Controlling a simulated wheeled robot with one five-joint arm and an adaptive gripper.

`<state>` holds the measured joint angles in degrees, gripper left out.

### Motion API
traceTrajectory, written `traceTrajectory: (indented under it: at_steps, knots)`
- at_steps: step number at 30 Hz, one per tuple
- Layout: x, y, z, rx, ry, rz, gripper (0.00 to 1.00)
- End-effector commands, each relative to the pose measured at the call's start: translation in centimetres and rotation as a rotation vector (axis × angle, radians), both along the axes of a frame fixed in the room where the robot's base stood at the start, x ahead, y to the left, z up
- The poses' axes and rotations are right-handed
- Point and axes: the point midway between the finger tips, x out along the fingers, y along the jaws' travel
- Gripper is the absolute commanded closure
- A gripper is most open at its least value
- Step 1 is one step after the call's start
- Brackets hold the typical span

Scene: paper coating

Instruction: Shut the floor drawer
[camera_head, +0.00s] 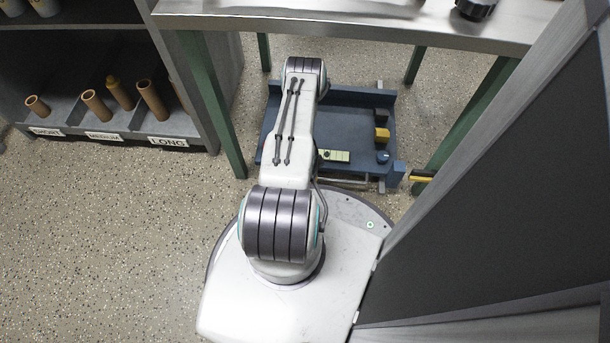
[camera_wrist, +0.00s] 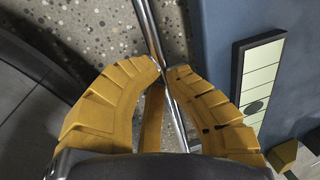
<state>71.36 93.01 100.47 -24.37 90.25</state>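The floor drawer (camera_head: 345,115) is a blue, open-topped tray low on the floor beneath the metal table. Its front edge faces my base, and part of it is hidden behind my arm. A thin silver bar handle (camera_head: 352,181) runs along its front. In the wrist view the bar (camera_wrist: 148,30) passes between the yellow fingers of my gripper (camera_wrist: 165,71). The fingertips have come together around the bar, and the drawer's blue wall (camera_wrist: 215,60) is just to the right. In the head view my gripper is hidden by my arm.
The metal table (camera_head: 360,27) stands over the drawer, with green legs (camera_head: 212,105) at both sides. A shelf with several brown tubes (camera_head: 153,100) is at the left. A large dark panel (camera_head: 500,200) stands close at the right. The speckled floor at lower left is clear.

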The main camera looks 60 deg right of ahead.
Motion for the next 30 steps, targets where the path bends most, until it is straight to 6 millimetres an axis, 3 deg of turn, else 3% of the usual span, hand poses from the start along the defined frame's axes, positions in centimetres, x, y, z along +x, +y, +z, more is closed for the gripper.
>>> traceTrajectory:
  at_steps: [10,11,19,30]
  knots:
    - [0.02,-0.1,-0.44,-0.005,-0.002,0.0,1.0]
    - [0.03,-0.12,-0.43,-0.006,-0.002,0.0,0.9]
    - [0.08,-0.28,-0.26,-0.009,-0.003,0.0,0.67]
    - [0.09,-0.27,-0.08,-0.008,-0.003,0.0,0.67]
